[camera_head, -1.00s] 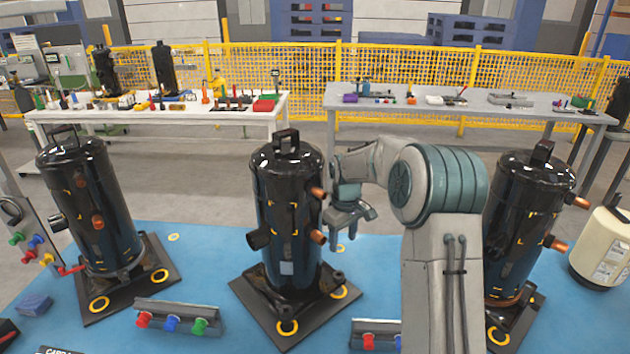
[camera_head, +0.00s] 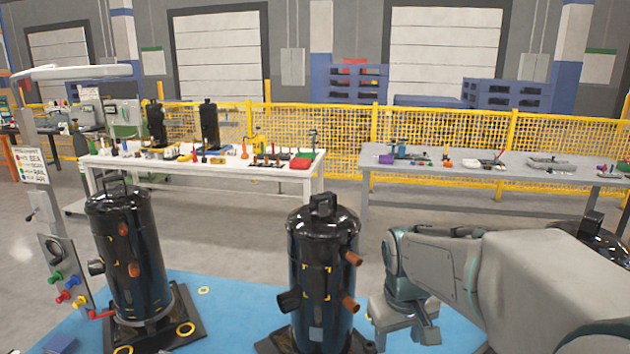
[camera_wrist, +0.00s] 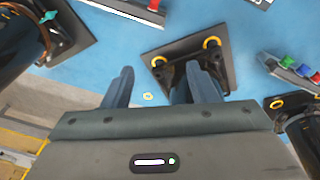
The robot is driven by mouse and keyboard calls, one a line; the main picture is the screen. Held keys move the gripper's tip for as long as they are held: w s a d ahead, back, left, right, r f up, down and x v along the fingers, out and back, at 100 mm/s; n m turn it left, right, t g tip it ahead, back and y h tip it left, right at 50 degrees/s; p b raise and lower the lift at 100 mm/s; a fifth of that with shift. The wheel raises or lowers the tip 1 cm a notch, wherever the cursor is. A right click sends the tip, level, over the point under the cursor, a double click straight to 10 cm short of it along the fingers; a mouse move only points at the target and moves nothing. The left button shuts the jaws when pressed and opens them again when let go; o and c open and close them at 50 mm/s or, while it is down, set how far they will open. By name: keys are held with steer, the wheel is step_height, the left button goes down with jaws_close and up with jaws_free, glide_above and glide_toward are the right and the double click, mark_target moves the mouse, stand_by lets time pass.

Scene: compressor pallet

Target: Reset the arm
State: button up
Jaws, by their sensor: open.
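My gripper (camera_head: 408,325) is beside the middle black compressor (camera_head: 322,262), to its right in the head view, pointing down. In the wrist view its two fingers (camera_wrist: 155,90) stand apart with nothing between them, above the blue mat (camera_wrist: 130,60). The middle compressor is upright, with copper stubs facing my gripper and its base cut off by the frame edge. A second compressor (camera_head: 130,245) stands upright at the left on a dark base plate. A third is mostly hidden behind my arm at the right.
A white table (camera_head: 240,168) and a grey table (camera_head: 460,160) with small parts stand behind, before a yellow mesh fence (camera_head: 440,130). A control panel (camera_head: 65,270) with coloured knobs is at the left. Open floor lies between tables and compressors.

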steer(key=s+f+m+t, duration=0.1)
steer(key=s+m, duration=0.1)
steer(key=s, duration=1)
steer(key=shift+s+m+y, duration=0.3)
steer(key=shift+s, duration=0.05)
